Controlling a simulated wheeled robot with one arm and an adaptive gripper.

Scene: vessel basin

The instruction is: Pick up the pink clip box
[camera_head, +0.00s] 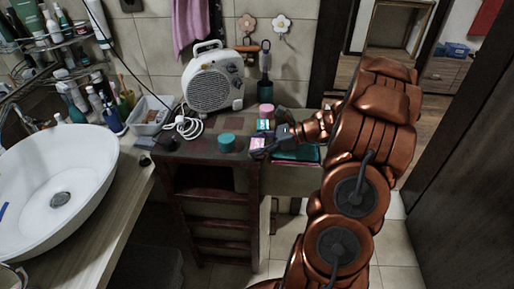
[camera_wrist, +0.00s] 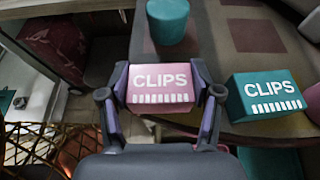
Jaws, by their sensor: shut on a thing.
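The pink clip box (camera_wrist: 160,84), marked "CLIPS", sits between the two fingers of my gripper (camera_wrist: 161,92) in the wrist view. The fingers press on its left and right sides. In the head view, my gripper (camera_head: 268,145) reaches in from the right with the pink clip box (camera_head: 258,143) at its tips, over the front right part of the dark wooden stand (camera_head: 190,150). I cannot tell whether the box touches the stand's top.
A teal clip box (camera_wrist: 264,96) lies just right of my gripper. A teal round container (camera_head: 227,141) stands left of it. A white fan heater (camera_head: 213,82) stands behind, with a pink container (camera_head: 266,110) nearby. A white basin (camera_head: 60,185) is at left.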

